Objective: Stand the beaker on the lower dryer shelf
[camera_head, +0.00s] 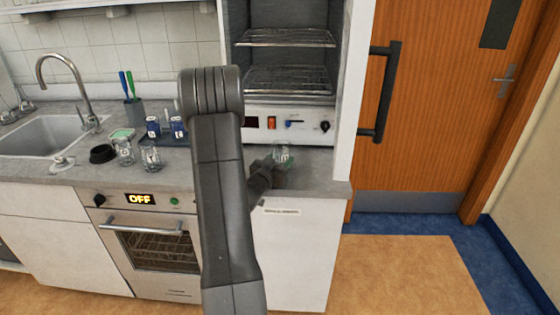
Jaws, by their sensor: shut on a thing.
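A clear glass beaker (283,154) is held upright in my gripper (275,163) just above or at the counter, in front of the dryer. My gripper is shut on it; the fingertips are small and dark here, and I cannot tell if the beaker touches the counter. The dryer is an open cabinet with an upper wire shelf (285,37) and a lower wire shelf (287,80). Both shelves look empty.
The dryer's control panel (295,125) is below the shelves. More glassware (150,158), a black ring (102,153) and blue-labelled containers (153,127) are on the counter at left, near the sink (45,135).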

